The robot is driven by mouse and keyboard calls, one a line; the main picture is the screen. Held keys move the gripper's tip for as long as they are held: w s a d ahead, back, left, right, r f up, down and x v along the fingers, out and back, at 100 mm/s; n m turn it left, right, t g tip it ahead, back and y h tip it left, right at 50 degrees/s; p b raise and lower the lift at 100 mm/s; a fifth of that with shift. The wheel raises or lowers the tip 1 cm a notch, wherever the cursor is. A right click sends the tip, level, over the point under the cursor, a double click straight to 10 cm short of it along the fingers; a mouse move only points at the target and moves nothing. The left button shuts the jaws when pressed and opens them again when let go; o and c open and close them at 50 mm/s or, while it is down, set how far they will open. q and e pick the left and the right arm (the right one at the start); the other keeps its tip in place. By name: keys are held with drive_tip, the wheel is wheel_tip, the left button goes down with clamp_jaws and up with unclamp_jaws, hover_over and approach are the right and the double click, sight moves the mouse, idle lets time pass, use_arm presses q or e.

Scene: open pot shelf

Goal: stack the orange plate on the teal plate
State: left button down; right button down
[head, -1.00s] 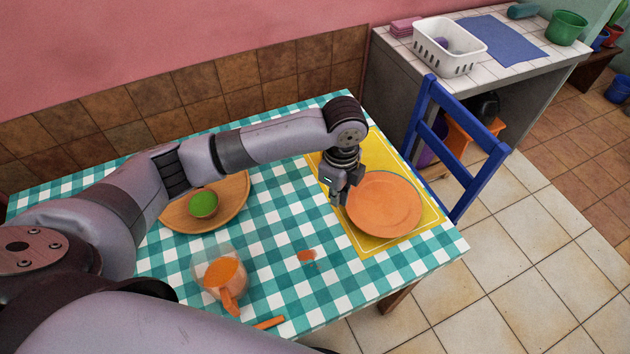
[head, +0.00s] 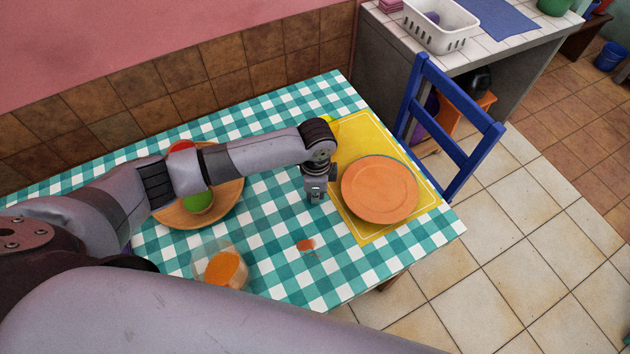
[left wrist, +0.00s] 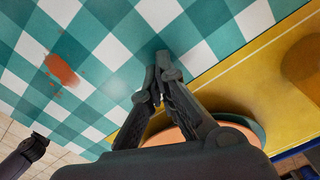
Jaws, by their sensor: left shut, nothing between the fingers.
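The orange plate (head: 380,188) lies flat on the yellow mat side of the table. A thin teal rim shows past its edge in the left wrist view (left wrist: 250,122), so the teal plate is beneath it and mostly hidden. My left gripper (head: 315,198) is shut and empty, above the checked cloth just left of the orange plate, apart from it. In the left wrist view the fingertips (left wrist: 157,75) meet, and the orange plate (left wrist: 168,132) shows partly behind the fingers. A dark part at the lower left there may be my right gripper; its jaws are unclear.
A wooden plate (head: 228,205) bears a green bowl-like thing (head: 197,203) and something red (head: 180,147). A clear container with orange contents (head: 226,268) stands near an orange stain (head: 306,244). A blue chair (head: 455,130) stands beyond the yellow mat (head: 366,128).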

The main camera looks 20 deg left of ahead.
use_arm(q)
drive_tip(key=d, duration=0.2)
drive_tip(key=w+d, duration=0.1)
drive_tip(key=shift+w+d+r, duration=0.1)
drive_tip(key=shift+d+r, duration=0.15)
drive_tip(key=shift+d, duration=0.15)
drive_tip(key=shift+w+d+p, duration=0.15)
drive_tip(key=shift+d+p, duration=0.1)
drive_tip(key=shift+d, duration=0.25)
drive_tip(key=shift+w+d+p, duration=0.15)
drive_tip(key=shift+d+p, duration=0.1)
drive_tip(key=shift+d, duration=0.25)
